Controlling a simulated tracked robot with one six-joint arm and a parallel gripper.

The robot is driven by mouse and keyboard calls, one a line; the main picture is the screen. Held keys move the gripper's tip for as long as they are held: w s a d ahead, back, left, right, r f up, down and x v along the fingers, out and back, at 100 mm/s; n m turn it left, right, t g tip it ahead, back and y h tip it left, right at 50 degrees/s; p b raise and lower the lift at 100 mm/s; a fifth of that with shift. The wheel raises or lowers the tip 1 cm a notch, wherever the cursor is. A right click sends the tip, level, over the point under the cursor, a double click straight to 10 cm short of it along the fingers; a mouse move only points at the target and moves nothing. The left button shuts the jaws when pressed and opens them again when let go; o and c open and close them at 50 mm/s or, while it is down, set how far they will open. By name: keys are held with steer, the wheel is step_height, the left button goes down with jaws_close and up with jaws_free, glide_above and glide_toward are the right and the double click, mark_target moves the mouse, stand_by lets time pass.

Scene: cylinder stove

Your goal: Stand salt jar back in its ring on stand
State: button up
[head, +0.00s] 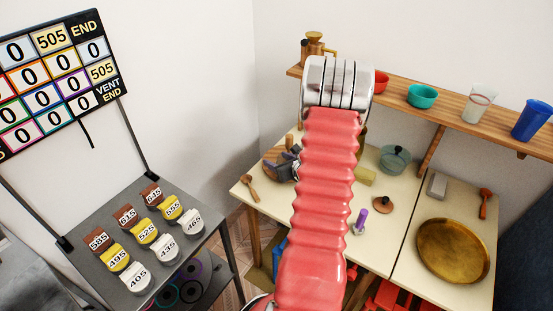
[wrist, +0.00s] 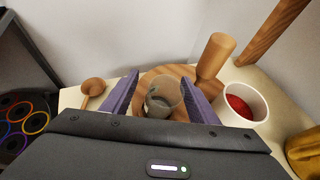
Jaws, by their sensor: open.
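In the wrist view my gripper (wrist: 160,77) is open, with one purple finger on each side of a clear jar (wrist: 160,98). The jar has grey contents and may be the salt jar; no label shows. I cannot tell whether the fingers touch it. It appears on or over a round wooden stand (wrist: 180,72), and its base and any ring around it are unclear. A wooden cylinder (wrist: 215,56) stands at the stand's right side. In the head view my gripper (head: 283,157) is partly hidden behind my red arm, over the table's left part.
A white cup with red inside (wrist: 243,104) stands right of the stand, and a wooden spoon (wrist: 92,88) lies left. In the head view, a shelf (head: 430,115) holds bowls and cups above the table. A brass tray (head: 453,251) and purple-handled item (head: 360,217) are farther right.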

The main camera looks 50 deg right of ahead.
steer(key=v, duration=1)
steer(key=shift+s, duration=0.1)
stand_by(0.4)
